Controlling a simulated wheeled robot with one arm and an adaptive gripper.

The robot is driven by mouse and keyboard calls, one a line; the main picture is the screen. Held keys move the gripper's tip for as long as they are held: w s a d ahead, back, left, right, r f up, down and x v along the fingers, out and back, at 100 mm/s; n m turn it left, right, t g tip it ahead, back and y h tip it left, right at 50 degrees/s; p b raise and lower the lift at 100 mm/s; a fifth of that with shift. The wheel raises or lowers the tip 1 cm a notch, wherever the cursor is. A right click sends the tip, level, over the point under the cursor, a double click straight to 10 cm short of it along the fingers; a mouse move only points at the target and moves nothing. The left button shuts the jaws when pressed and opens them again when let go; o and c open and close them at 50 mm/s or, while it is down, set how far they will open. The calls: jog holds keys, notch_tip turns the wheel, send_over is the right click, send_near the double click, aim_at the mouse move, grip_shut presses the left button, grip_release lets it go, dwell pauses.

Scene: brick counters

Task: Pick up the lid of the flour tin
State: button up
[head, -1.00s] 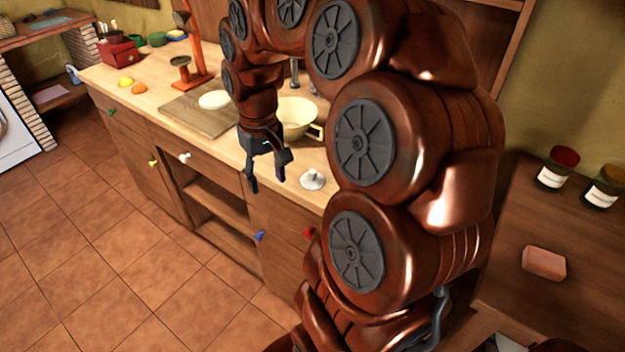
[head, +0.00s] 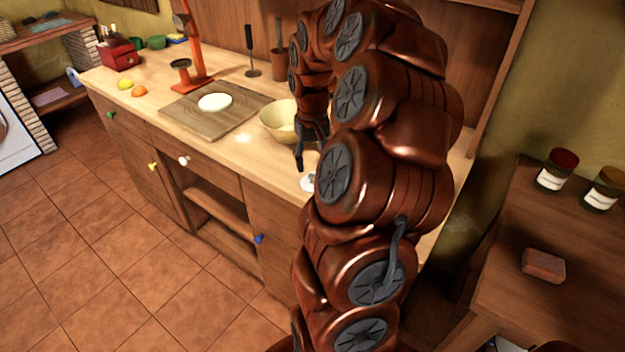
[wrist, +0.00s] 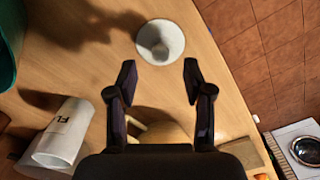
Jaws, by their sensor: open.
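The lid (wrist: 160,42) is a white disc with a knob, lying on the wooden counter. In the head view only a sliver of the lid (head: 307,183) shows beside my arm. My gripper (wrist: 159,78) is open and empty above the counter. In the wrist view the lid is just beyond the gap between the fingertips, roughly centred on it. In the head view my gripper (head: 306,155) is partly hidden by my arm.
A cream bowl (head: 279,122) stands left of my gripper in the head view. A cutting board (head: 190,108) bears a white round thing (head: 215,102). A teal object (wrist: 7,50) is at the wrist view's left edge. The counter's edge runs close to the lid.

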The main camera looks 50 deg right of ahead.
aim_at(312, 173)
jog(key=shift+a+f+p, duration=0.1)
jog(key=shift+f+p, duration=0.6)
jog(key=shift+f, duration=1.55)
jog(key=shift+c, duration=0.4)
jog(key=shift+s, duration=0.1)
grip_shut()
